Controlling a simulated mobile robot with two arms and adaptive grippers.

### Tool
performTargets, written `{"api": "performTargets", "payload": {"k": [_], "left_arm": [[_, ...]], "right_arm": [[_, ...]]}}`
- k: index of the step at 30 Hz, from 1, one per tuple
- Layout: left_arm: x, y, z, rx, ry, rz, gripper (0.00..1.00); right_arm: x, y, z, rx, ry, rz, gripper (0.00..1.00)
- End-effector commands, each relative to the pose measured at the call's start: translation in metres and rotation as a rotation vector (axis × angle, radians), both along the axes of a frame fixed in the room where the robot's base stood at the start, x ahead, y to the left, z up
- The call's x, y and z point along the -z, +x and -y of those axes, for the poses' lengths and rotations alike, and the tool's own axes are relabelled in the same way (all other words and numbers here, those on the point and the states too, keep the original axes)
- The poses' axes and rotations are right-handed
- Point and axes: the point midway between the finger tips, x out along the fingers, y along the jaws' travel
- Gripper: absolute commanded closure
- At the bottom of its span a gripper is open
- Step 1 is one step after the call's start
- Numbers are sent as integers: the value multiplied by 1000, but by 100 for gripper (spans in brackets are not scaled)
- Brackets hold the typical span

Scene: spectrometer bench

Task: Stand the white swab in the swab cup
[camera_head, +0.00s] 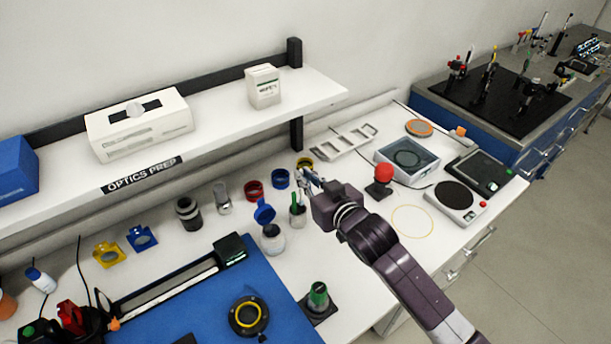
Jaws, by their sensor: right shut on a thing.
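My right gripper (308,180) reaches in from the lower right, above the bench near the shelf's right post. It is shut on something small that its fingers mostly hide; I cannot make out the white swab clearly. A small grey cup (298,217) with a green stick standing in it is just below and left of the fingers; it looks like the swab cup. Another small clear or grey cup (222,205) with something pale in it stands farther left. I cannot tell for certain which is the swab cup. My left gripper does not show.
A red ball on a black base (383,174) is right of my gripper. The shelf (225,125) overhangs the back.

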Motion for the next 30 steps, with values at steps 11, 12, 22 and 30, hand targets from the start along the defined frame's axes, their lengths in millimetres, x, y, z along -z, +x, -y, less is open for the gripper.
{"api": "performTargets", "payload": {"k": [11, 12, 22, 30], "left_arm": [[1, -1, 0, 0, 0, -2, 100], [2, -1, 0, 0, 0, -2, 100], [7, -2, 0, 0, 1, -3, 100], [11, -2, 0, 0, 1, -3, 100]], "right_arm": [[2, 0, 0, 0, 0, 0, 100], [3, 0, 0, 0, 0, -1, 100], [12, 0, 0, -1, 0, 0, 100], [21, 0, 0, 0, 0, -1, 100]]}}
